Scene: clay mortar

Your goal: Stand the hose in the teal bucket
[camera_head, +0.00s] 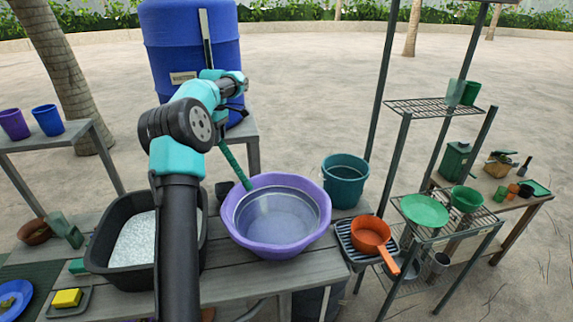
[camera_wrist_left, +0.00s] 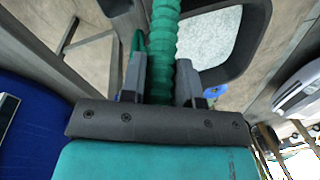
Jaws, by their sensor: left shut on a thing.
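The green ribbed hose (camera_head: 234,164) hangs tilted from my left gripper (camera_head: 236,112), its lower end over the left rim of the purple basin. I cannot tell whether it touches the basin. In the left wrist view my left gripper (camera_wrist_left: 160,88) is shut on the hose (camera_wrist_left: 162,50), which runs between its two fingers. In the head view the arm hides part of the hose's upper end. The teal bucket (camera_head: 345,188) stands upright to the right of the basin, apart from the hose, and looks empty. My right gripper is not in view.
The purple basin (camera_head: 232,222) sits on the grey slatted table (camera_head: 240,283). A black tub (camera_head: 100,262) with white grains stands left of it. A blue barrel (camera_head: 170,60) stands behind. An orange pan (camera_head: 370,232) lies on a rack at the right.

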